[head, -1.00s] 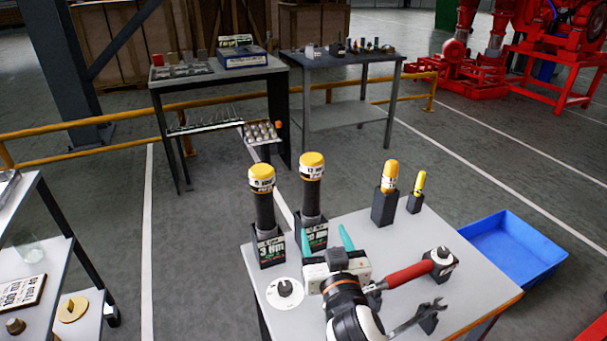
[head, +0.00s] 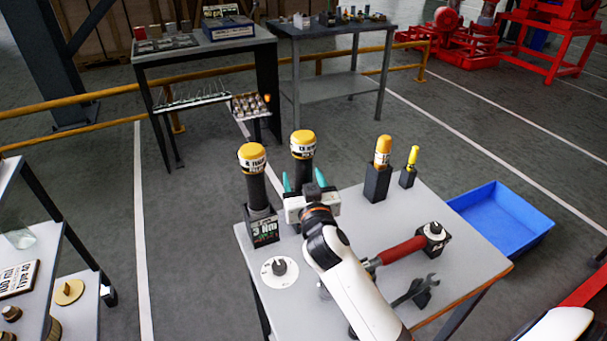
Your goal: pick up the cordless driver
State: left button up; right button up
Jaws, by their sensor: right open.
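Two tall black tools with yellow caps stand upright in dark labelled holders on the near grey table; I take these as the cordless drivers. The left one (head: 256,190) has a holder marked "3 Nm". The right one (head: 303,147) has its lower part and holder hidden behind my right gripper. My right gripper (head: 303,180) is open, its two teal fingers pointing away from me. In the picture the fingers sit on either side of the right driver's black body; I cannot tell whether they surround it or stop short. My left gripper is not in view.
The near table (head: 355,220) also holds a white dial disc (head: 279,271), a red-handled tool (head: 402,250), a wrench (head: 415,290) and two smaller yellow-topped tools (head: 382,152) in black holders. A blue bin (head: 500,220) lies to the right on the floor.

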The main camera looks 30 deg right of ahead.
jog(key=shift+x, duration=1)
jog(key=shift+c, duration=0.3)
jog(key=c, duration=1.2)
jog(key=shift+r, duration=0.15)
grip_shut()
notch_tip(320, 180, up, 18)
jog(key=p, duration=0.3)
send_over(302, 130)
